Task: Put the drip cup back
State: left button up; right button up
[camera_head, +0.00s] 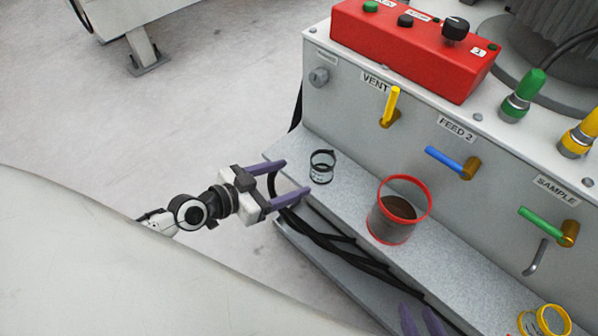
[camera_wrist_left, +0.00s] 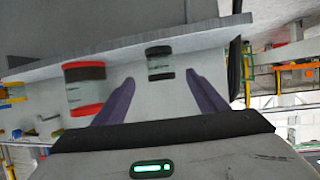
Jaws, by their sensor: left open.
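Three clear cups stand on the grey shelf; I cannot tell which one is the drip cup. A small black-rimmed cup (camera_head: 321,172) is at the shelf's left end, and it also shows in the left wrist view (camera_wrist_left: 160,66). A larger red-rimmed cup (camera_head: 390,222) holds dark brown contents; it shows in the left wrist view (camera_wrist_left: 84,90). A yellow-rimmed cup (camera_head: 543,322) is cut off at the lower right. My left gripper (camera_head: 295,177) is open and empty, its fingers pointing at the black-rimmed cup, just short of it. Only the purple fingertips of my right gripper (camera_head: 421,319) show at the bottom edge.
The shelf (camera_head: 450,272) runs along the cabinet front. Above it are a yellow VENT lever (camera_head: 391,103), a blue FEED 2 lever (camera_head: 445,159) and a green SAMPLE lever (camera_head: 541,222) with a bent spout (camera_head: 536,258). Black cables (camera_head: 330,245) hang along the shelf's front.

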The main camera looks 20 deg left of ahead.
pick_arm(q)
jog(key=s+d+f+n+g+y, duration=0.1)
jog(key=s+d+f+n, duration=0.1)
jog(key=s, duration=0.6)
jog(key=s+d+f+n+g+y, duration=0.1)
jog(key=s+d+f+y, duration=0.1)
jog(key=s, duration=0.6)
jog(key=shift+d+f+n+g, duration=0.4)
jog(key=shift+d+f, duration=0.1)
jog(key=shift+d, duration=0.65)
pick_arm(e)
jog(key=shift+s, duration=0.15)
pick_arm(q)
jog(key=shift+r, duration=0.1)
pick_arm(e)
jog(key=shift+r, duration=0.1)
pick_arm(q)
notch_tip(320, 180, up, 8)
jog(key=y+p, duration=0.1)
jog(key=p, duration=1)
jog(key=shift+a+f, duration=0.2)
jog(key=shift+a, duration=0.15)
pick_arm(e)
notch_tip(320, 180, up, 8)
jog(key=shift+d+f+h, duration=0.2)
jog(key=shift+d+h, duration=0.1)
jog(key=shift+d, duration=0.05)
pick_arm(q)
jog(key=shift+s, duration=0.1)
